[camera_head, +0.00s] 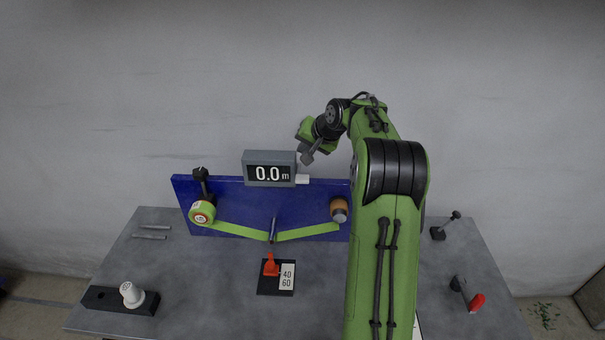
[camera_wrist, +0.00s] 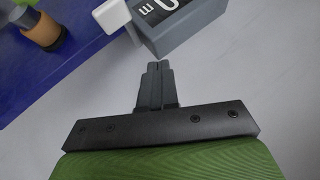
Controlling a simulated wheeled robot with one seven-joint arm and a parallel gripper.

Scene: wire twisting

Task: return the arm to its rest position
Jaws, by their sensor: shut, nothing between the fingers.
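My green and black arm (camera_head: 385,220) rises from the bottom of the head view and bends left at the top. My gripper (camera_head: 308,156) is above the blue panel, just right of the grey display that reads 0.0 m. In the wrist view my gripper (camera_wrist: 154,70) has its two dark fingers together, with nothing between them. The display (camera_wrist: 185,22) and its white block (camera_wrist: 118,20) show just beyond the fingertips. The gripper looks apart from them. The arm covers the right end of the panel.
A red-levered device (camera_head: 272,268), a white spool (camera_head: 131,294) and a red-handled tool (camera_head: 476,302) are on the table.

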